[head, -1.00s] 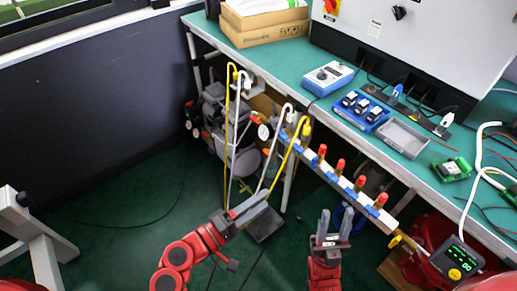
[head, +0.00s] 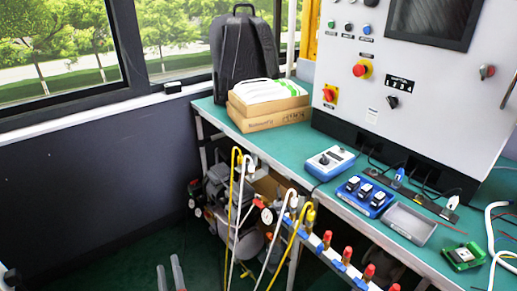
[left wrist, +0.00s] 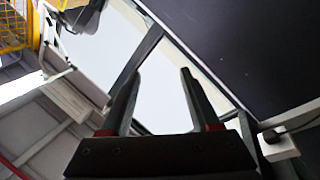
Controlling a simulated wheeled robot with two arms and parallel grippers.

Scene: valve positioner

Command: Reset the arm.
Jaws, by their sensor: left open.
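My left gripper (head: 168,264) shows only as two grey fingers at the bottom edge of the head view, pointing up. The fingers stand apart with nothing between them. In the left wrist view the same gripper (left wrist: 160,72) is open and empty, with a bright window pane and dark frame beyond it. The rest of my left arm is below the head picture. My right gripper is in neither view now.
A green workbench (head: 270,147) runs along the right, with a blue device (head: 331,161), a grey tray (head: 409,222) and a control cabinet (head: 400,80). Hoses and a valve manifold (head: 333,254) hang at its front edge. Free floor lies left of it.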

